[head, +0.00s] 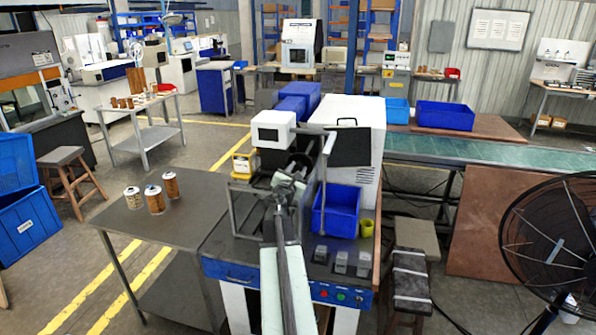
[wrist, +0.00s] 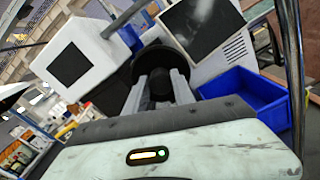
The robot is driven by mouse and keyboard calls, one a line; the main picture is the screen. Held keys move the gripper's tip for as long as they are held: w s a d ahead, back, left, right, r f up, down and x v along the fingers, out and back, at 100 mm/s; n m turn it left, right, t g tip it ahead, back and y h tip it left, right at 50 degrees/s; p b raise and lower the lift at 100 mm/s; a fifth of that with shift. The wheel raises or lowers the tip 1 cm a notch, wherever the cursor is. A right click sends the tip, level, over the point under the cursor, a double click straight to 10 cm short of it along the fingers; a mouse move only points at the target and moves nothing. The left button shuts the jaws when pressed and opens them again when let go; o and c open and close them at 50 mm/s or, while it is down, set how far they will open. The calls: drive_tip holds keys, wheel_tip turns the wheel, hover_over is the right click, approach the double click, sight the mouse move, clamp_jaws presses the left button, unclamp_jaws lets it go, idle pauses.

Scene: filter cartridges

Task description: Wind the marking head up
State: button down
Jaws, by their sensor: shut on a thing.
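The marking machine stands on the dark bench in front of me. Its white box with a dark screen (head: 273,130) shows at upper left in the wrist view (wrist: 72,62). A black round wheel-like part (wrist: 150,62) sits right of that box. My gripper (head: 291,181) reaches the machine's front. In the wrist view its two grey fingers (wrist: 160,92) are shut on a black handle (wrist: 160,82) in front of the round part. My arm and fingers hide part of the machine, and I cannot tell the marking head's height.
A blue bin (head: 336,210) stands close right of my gripper, beside a thin upright post (head: 323,185). A large fan (head: 550,245) is at right.

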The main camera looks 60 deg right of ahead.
drive_tip(key=shift+n, duration=2.2)
drive_tip(key=c, duration=1.1)
unclamp_jaws()
drive_tip(key=shift+o, duration=0.2)
drive_tip(key=shift+a, duration=0.15)
drive_tip(key=v, duration=0.7)
drive_tip(key=shift+a, duration=0.3)
drive_tip(key=shift+f, duration=0.1)
